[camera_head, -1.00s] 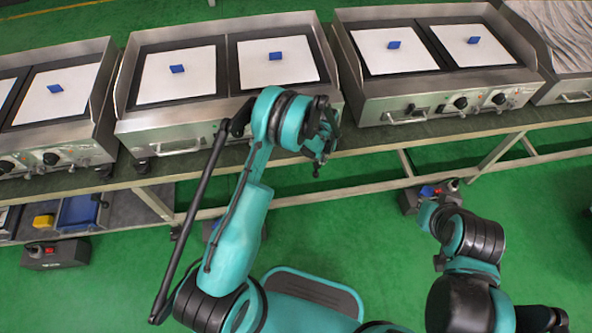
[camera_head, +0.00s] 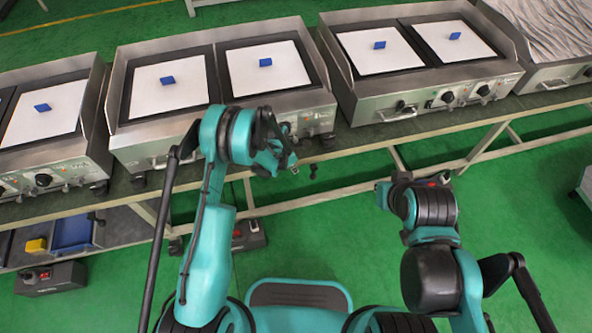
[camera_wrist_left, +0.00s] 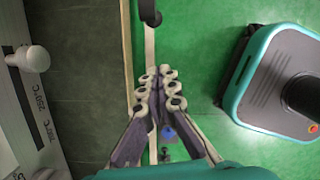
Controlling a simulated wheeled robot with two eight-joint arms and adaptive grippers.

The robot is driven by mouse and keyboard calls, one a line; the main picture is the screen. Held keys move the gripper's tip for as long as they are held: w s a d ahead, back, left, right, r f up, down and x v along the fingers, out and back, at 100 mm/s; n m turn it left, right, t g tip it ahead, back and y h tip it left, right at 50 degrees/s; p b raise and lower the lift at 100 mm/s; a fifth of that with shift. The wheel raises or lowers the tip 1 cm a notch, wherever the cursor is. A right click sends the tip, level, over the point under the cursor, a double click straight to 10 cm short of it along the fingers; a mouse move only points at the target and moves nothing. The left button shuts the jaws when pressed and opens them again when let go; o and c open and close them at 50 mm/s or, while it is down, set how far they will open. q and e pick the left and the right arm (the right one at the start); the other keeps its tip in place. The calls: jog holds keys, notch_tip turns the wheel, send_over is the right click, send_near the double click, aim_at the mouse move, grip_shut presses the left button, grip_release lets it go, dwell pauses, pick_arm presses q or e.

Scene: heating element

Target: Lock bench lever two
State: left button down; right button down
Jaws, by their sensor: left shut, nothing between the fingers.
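My left gripper (camera_head: 292,168) is at the front edge of the bench (camera_head: 350,142), below the middle griddle. Its fingers are together and empty; in the left wrist view the paired fingertips (camera_wrist_left: 159,88) are over the bench edge strip, above green floor. A small black lever-like part (camera_head: 313,171) is just right of the gripper in the head view. In the left wrist view a black rounded part (camera_wrist_left: 150,12) sits at the bench edge ahead of the fingertips, apart from them. I cannot tell which lever is number two. My right gripper (camera_head: 384,195) is small and its fingers are unclear.
Griddles with white plates and blue blocks stand along the bench; the middle griddle (camera_head: 118,100) is nearest my left arm. Dark boxes with red switches stand on the floor, one below the bench (camera_head: 250,235). A yellow block (camera_head: 36,246) lies at lower left.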

aim_at(311, 176)
pick_arm(q)
jog(key=w+d+f+b, duration=0.3)
jog(key=d+f+b, duration=0.1)
jog(key=f, duration=0.4)
jog(key=shift+d+f, duration=0.15)
jog(key=shift+d, duration=0.55)
jog(key=shift+w+d, duration=0.2)
jog(key=shift+d, duration=0.25)
jog(key=shift+a+f, duration=0.1)
jog(key=shift+a, duration=0.05)
